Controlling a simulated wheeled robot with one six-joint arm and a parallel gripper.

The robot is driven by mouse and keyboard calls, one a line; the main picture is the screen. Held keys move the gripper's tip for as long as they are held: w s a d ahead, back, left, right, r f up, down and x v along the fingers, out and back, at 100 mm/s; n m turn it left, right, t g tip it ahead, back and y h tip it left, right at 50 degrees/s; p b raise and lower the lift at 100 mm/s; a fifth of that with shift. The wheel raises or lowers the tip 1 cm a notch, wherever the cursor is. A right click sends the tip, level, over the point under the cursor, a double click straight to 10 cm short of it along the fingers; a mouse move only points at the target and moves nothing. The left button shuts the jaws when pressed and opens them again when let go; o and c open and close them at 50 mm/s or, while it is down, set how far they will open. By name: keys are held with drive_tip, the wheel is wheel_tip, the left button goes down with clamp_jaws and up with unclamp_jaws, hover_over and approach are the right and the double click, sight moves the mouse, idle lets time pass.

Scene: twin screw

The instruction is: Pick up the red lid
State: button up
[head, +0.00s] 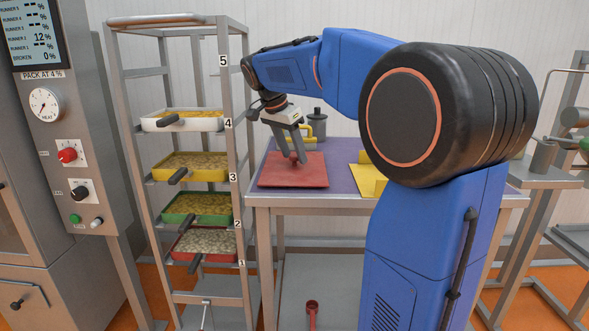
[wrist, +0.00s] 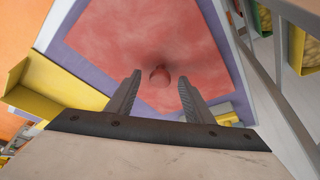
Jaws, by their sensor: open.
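The red lid (head: 290,176) lies flat on the purple top of the steel table. It is a square red plate with a round red knob (head: 293,157) near its middle. The lid fills the upper middle of the wrist view (wrist: 125,45), with its knob (wrist: 159,76) just beyond the fingertips. My gripper (head: 292,150) is open and points down over the lid. In the wrist view its two fingers (wrist: 160,85) stand apart on either side of the knob's line. I cannot tell whether the fingertips touch the lid.
A steel rack (head: 245,100) with numbered shelves of filled trays stands left of the table. A yellow lid (head: 362,180) lies to the right on the purple top (head: 335,175). A dark canister (head: 317,122) and yellow handled items (head: 308,142) stand behind the red lid.

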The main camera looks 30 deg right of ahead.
drive_tip(key=shift+c, duration=0.3)
clamp_jaws()
drive_tip(key=shift+r, duration=0.15)
